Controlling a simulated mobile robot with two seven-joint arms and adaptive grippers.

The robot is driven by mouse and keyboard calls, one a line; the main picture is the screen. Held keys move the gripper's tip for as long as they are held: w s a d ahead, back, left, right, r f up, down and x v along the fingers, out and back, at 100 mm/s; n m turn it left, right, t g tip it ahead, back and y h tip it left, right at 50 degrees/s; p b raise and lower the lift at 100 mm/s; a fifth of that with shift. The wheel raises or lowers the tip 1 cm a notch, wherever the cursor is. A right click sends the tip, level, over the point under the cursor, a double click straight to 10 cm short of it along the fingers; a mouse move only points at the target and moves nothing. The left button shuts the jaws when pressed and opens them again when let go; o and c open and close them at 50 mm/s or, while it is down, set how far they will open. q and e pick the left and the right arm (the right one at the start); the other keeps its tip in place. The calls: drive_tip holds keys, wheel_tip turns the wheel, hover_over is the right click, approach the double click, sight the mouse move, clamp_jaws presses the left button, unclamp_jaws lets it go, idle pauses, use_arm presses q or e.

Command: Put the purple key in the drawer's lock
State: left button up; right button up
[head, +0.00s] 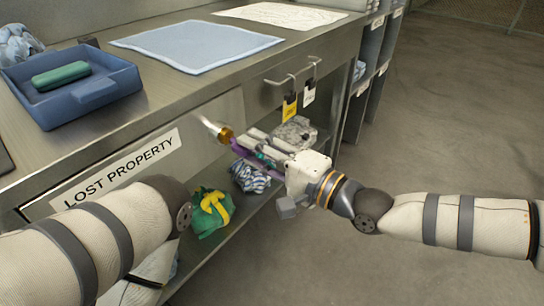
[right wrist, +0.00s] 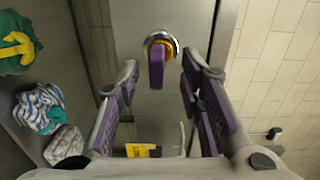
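The purple key (right wrist: 156,70) shows in the right wrist view with its flat purple head standing out from the brass and chrome lock (right wrist: 160,45). It appears to sit in the lock, though its shaft is hidden. In the head view the lock (head: 222,133) is on the front of the drawer (head: 190,135) labelled LOST PROPERTY. My right gripper (right wrist: 160,65) is open, with its purple-padded fingers on either side of the key head and a visible gap on both sides. It also shows in the head view (head: 248,143). My left arm enters at lower left; its gripper is not visible.
A blue tray (head: 95,98) with a green case (head: 61,75) and a blue cloth (head: 196,46) lie on the counter. Yellow and white tags (head: 290,108) hang from hooks right of the drawer. Bundled bags (head: 212,212) sit on the shelf below. Floor at right is clear.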

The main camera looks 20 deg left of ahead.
drive_tip(key=v, duration=1)
drive_tip(key=shift+r, duration=0.1)
